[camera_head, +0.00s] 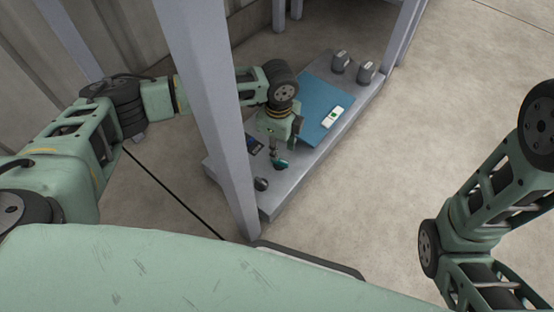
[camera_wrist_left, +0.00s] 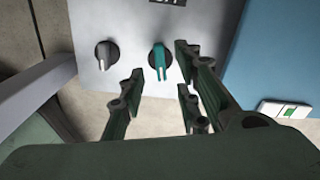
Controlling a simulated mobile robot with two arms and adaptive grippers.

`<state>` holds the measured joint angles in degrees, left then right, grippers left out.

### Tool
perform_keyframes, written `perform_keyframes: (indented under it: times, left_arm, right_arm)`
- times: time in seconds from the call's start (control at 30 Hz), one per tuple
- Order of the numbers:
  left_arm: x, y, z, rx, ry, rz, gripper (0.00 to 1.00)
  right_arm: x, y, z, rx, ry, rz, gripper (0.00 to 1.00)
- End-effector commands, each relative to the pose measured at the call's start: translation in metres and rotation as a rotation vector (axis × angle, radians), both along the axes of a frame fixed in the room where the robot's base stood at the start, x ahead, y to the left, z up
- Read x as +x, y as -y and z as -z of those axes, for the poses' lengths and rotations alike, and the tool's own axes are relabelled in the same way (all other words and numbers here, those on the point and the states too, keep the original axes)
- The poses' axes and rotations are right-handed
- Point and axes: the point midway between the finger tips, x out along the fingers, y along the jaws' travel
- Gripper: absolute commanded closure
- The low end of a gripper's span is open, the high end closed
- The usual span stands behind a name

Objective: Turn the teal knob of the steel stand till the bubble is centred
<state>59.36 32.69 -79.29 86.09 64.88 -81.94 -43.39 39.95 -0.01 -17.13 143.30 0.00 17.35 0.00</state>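The teal knob (camera_head: 280,163) is on the near part of the grey steel stand (camera_head: 285,192). It also shows in the left wrist view (camera_wrist_left: 158,60), its pointer towards the gripper. My left gripper (camera_head: 290,148) is above the stand, close to the knob. In the left wrist view my left gripper (camera_wrist_left: 160,85) is open, its fingers on either side of the line to the knob, with nothing between them. A white level with a green bubble window (camera_head: 333,117) lies on the blue mat; its bubble is too small to read. My right gripper is not in view; only that arm shows.
A dark grey knob (camera_wrist_left: 106,53) sits left of the teal one. A small dark display (camera_head: 253,144) is beside the knobs. The blue mat (camera_head: 318,88) covers the middle of the stand. A grey post (camera_head: 207,100) rises left of the stand.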

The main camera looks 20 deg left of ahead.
Motion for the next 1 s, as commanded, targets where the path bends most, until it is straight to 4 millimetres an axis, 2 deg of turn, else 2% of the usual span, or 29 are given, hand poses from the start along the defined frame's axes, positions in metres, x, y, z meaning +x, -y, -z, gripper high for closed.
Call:
perform_keyframes:
  times: [0.03, 0.1, 0.3, 0.67, 1.0]
  left_arm:
    - [0.0, 0.0, 0.014, 0.001, -0.001, 0.0, 0.7]
    - [0.0, -0.001, 0.026, 0.002, -0.001, 0.0, 0.7]
    - [0.0, 0.0, 0.053, 0.001, 0.0, -0.001, 0.7]
    - [0.0, 0.0, 0.058, 0.001, 0.0, -0.001, 0.7]
    - [0.0, 0.0, 0.058, 0.001, -0.001, 0.0, 0.99]
  right_arm:
    - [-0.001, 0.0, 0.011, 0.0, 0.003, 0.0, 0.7]
    - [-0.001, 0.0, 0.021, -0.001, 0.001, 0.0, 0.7]
    - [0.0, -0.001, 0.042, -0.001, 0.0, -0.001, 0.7]
    - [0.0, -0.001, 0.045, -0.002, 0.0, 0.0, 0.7]
    - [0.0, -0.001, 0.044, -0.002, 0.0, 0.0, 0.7]
